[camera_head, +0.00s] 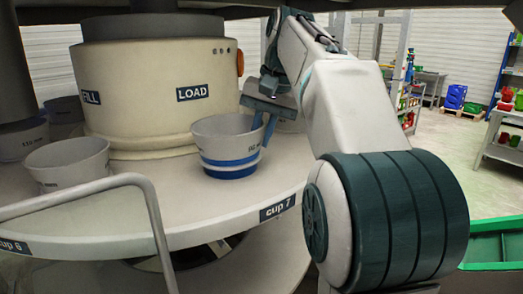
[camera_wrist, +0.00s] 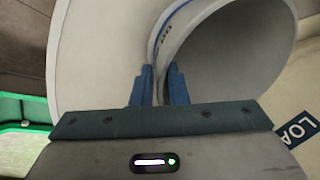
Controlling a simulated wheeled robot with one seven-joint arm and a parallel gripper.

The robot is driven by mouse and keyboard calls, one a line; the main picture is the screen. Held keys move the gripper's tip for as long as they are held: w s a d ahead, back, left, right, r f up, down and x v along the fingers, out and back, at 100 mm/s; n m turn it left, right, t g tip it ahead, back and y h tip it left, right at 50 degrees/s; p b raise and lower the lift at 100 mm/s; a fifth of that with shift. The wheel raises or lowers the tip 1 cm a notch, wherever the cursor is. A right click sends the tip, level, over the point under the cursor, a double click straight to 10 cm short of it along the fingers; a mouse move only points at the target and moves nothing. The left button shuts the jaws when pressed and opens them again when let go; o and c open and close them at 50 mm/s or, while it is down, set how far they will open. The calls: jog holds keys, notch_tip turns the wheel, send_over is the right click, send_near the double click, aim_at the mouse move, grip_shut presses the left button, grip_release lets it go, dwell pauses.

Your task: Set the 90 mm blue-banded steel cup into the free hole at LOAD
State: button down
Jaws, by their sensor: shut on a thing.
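The blue-banded steel cup (camera_head: 222,150) is upright at the right of the round turntable (camera_head: 130,205), in front of the LOAD sign (camera_head: 192,92). Its two blue bands show low on its wall. I cannot tell whether its base is in the hole, on the plate or just above it; the hole is hidden. My gripper (camera_head: 266,130) is shut on the right side of the cup's rim. In the wrist view, my gripper's blue fingers (camera_wrist: 158,86) pinch the cup's wall, with the hollow inside of the cup (camera_wrist: 240,50) to the right.
A bent metal rail (camera_head: 90,190) crosses the front. The cream column (camera_head: 150,90) stands behind the cup. A green bin (camera_head: 495,243) is at lower right.

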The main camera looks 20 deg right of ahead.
notch_tip(320, 180, down, 2)
jog(key=shift+f+b, duration=0.25)
jog(key=shift+b, duration=0.65)
jog(key=shift+r, duration=0.1)
jog(key=c, duration=1.4)
grip_release()
jog(key=shift+c, duration=0.2)
jog(key=p+v, duration=0.4)
jog(key=v, duration=0.8)
